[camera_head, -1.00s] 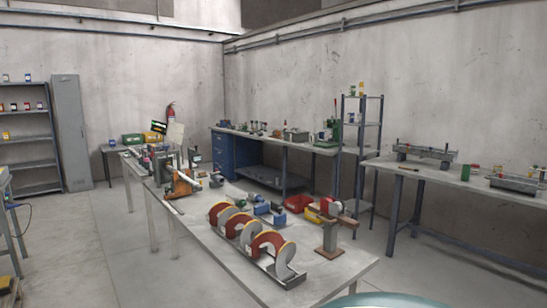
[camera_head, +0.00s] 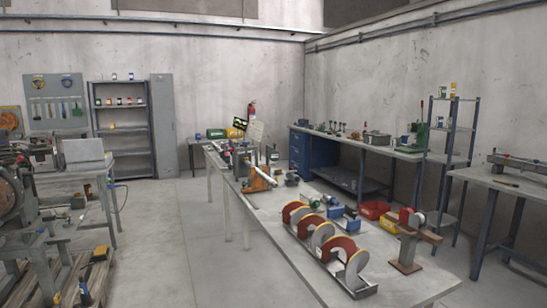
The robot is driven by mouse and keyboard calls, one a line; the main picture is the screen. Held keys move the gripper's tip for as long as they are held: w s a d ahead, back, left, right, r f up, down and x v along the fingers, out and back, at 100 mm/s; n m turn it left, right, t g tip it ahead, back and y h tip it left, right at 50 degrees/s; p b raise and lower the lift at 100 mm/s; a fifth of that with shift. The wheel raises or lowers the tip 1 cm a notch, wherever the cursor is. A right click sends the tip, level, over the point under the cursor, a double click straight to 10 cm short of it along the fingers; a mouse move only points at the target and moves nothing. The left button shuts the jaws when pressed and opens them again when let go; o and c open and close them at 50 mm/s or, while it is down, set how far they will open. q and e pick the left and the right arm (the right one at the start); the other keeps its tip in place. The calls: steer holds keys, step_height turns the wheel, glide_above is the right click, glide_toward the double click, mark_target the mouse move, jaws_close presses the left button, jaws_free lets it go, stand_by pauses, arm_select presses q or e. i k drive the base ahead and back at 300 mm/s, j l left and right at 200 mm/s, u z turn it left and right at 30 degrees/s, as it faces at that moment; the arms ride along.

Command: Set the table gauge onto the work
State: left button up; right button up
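The work table (camera_head: 385,285) runs from the near right to the back. On its near end lies an auger (camera_head: 325,238) with red and pale spiral flights in a long metal tray. An orange bracket-like device (camera_head: 261,178) stands farther back on the table. I cannot tell which of these, if any, is the table gauge. Neither of my grippers shows in the view.
Blue blocks (camera_head: 335,212) and a red bin (camera_head: 374,209) sit behind the auger. A blue-legged bench (camera_head: 370,145) runs along the right wall, beside a shelf rack (camera_head: 452,150). Machinery (camera_head: 25,200) stands at left. The floor (camera_head: 165,245) between is clear.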

mark_target(272, 153)
steer(key=i+j+u, duration=0.25)
steer(key=i, duration=0.15)
steer(key=i+j+u, duration=0.1)
steer(key=i+u, duration=0.15)
steer(key=i, duration=0.2)
steer(key=i+j+u, duration=0.1)
steer(key=i+u, duration=0.15)
steer(key=i, duration=1.35)
steer(key=i+z, duration=0.4)
steer(key=i+j+z, duration=0.2)
steer(key=z, duration=0.2)
steer(key=i+j+z, duration=0.3)
steer(key=z, duration=0.15)
steer(key=i+j+z, duration=0.15)
steer(key=z, duration=0.25)
steer(key=i+j+z, duration=0.1)
steer(key=j+z, duration=0.3)
steer(key=i+j+z, duration=0.1)
steer(key=z, duration=0.35)
